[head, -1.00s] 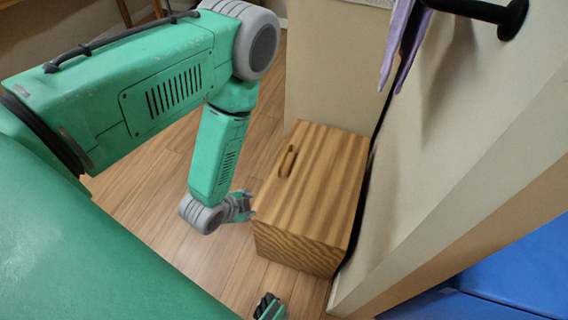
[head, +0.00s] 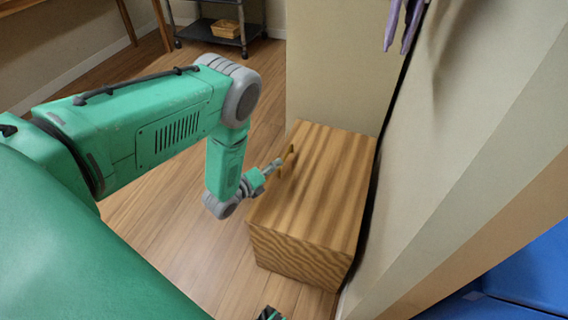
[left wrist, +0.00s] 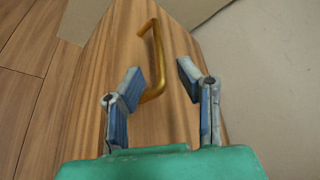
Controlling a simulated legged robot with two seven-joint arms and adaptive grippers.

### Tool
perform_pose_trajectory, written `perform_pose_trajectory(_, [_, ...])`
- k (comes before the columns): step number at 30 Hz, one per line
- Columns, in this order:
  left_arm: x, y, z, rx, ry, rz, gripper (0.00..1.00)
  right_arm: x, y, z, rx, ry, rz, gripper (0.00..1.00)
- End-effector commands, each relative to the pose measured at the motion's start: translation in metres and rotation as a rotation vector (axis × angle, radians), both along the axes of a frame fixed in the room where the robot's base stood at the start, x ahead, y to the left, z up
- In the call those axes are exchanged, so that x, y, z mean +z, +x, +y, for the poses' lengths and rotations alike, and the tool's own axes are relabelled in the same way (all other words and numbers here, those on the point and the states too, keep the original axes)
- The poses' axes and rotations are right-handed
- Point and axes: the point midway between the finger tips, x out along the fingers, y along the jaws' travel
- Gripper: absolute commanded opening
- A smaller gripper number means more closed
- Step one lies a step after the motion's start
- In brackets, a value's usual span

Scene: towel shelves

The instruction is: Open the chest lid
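The wooden chest (head: 325,190) stands on the floor against the wall, its lid shut. A brass-coloured bar handle (head: 290,158) is fixed near the left edge of its top. My left gripper (head: 276,165) is at the handle. In the left wrist view, the left gripper (left wrist: 160,76) is open, with blue-padded fingers apart. The handle (left wrist: 157,50) runs ahead of them, and its near end lies between the fingertips, closer to the left finger. I cannot tell whether they touch. Only a small dark part of my right gripper (head: 268,313) shows at the bottom edge.
A wall (head: 460,130) runs close along the chest's right side, with purple cloth (head: 404,25) hanging above. A panel (head: 335,70) stands behind the chest. A dark wheeled cart (head: 222,30) is at the back. Wooden floor (head: 165,215) is clear on the left.

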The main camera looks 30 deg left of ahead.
Motion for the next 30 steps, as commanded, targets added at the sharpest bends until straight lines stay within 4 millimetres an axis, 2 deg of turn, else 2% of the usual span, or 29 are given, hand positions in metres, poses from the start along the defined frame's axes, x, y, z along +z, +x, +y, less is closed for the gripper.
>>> perform_pose_trajectory(3, [-0.009,0.024,0.0,0.0,-0.005,-0.003,0.31,-0.013,0.0,0.0,-0.001,-0.001,0.0,0.4])
perform_pose_trajectory(9, [-0.017,0.049,0.001,0.002,-0.011,-0.002,0.31,-0.023,0.0,0.0,-0.001,0.0,0.0,0.4])
perform_pose_trajectory(15, [-0.015,0.058,-0.002,0.002,-0.008,0.0,0.31,-0.025,0.0,0.0,0.0,0.0,0.0,0.4])
perform_pose_trajectory(21, [-0.013,0.058,-0.005,0.001,-0.004,0.0,0.31,-0.025,0.0,0.0,0.0,0.0,0.0,0.4])
perform_pose_trajectory(22, [-0.013,0.058,-0.005,0.001,-0.004,0.0,0.27,-0.025,0.0,0.0,0.0,0.0,0.0,0.4])
perform_pose_trajectory(24, [-0.014,0.057,-0.004,0.001,-0.005,0.001,0.03,-0.025,0.0,0.0,-0.001,0.0,0.0,0.4])
perform_pose_trajectory(25, [-0.014,0.057,-0.004,0.001,-0.006,0.001,0.0,-0.025,0.0,0.0,-0.001,0.0,0.0,0.4])
perform_pose_trajectory(30, [-0.015,0.057,-0.003,-0.001,-0.008,0.0,0.0,-0.024,0.0,0.0,-0.001,0.0,0.0,0.4])
